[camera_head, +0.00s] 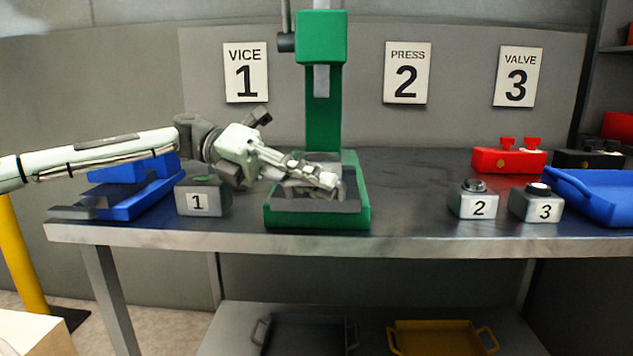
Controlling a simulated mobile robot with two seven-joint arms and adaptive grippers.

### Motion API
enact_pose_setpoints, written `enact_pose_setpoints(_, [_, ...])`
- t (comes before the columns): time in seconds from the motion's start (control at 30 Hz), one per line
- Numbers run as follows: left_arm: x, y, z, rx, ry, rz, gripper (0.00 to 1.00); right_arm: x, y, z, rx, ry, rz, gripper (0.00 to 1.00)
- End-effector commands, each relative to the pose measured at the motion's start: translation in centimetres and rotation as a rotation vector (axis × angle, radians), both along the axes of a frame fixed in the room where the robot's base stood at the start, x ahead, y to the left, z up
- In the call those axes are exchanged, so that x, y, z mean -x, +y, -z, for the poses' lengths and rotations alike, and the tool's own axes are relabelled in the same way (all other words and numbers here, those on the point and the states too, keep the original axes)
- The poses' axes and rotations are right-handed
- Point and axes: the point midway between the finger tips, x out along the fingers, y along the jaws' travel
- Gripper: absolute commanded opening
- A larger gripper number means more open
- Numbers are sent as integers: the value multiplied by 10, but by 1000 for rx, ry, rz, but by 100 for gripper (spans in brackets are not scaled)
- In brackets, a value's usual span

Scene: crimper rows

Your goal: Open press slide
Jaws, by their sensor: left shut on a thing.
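The green press (325,110) stands upright on the bench, with a tall column and a green head at the top. Its grey slide (318,205) lies low at the front, within the green base (317,217). My left gripper (325,180) reaches in from the left, its fingers shut at the slide, in front of the column. The fingers hide part of the slide, so how far it is out is hard to tell. My right gripper is not in view.
A blue vice (135,195) and grey box 1 (203,198) stand at left. Boxes 2 (474,201) and 3 (536,203), a red valve block (508,160) and a blue tray (600,200) stand at right. The bench (410,210) between press and box 2 is clear.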

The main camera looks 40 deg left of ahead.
Motion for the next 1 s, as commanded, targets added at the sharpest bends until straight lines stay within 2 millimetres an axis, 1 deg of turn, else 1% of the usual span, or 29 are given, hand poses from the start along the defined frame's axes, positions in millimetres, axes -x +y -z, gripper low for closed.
enact_pose_setpoints(0.5, [1,0,0,-1,0,3,0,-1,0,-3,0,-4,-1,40])
enact_pose_setpoints(0.53, [1,0,0,-1,0,3,13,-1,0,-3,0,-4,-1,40])
enact_pose_setpoints(0.67, [0,0,0,0,0,2,29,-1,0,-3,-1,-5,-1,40])
enact_pose_setpoints(0.7, [0,0,0,0,0,2,31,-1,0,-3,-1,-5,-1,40])
enact_pose_setpoints(1.0, [0,1,-1,1,-2,0,31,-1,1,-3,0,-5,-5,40])
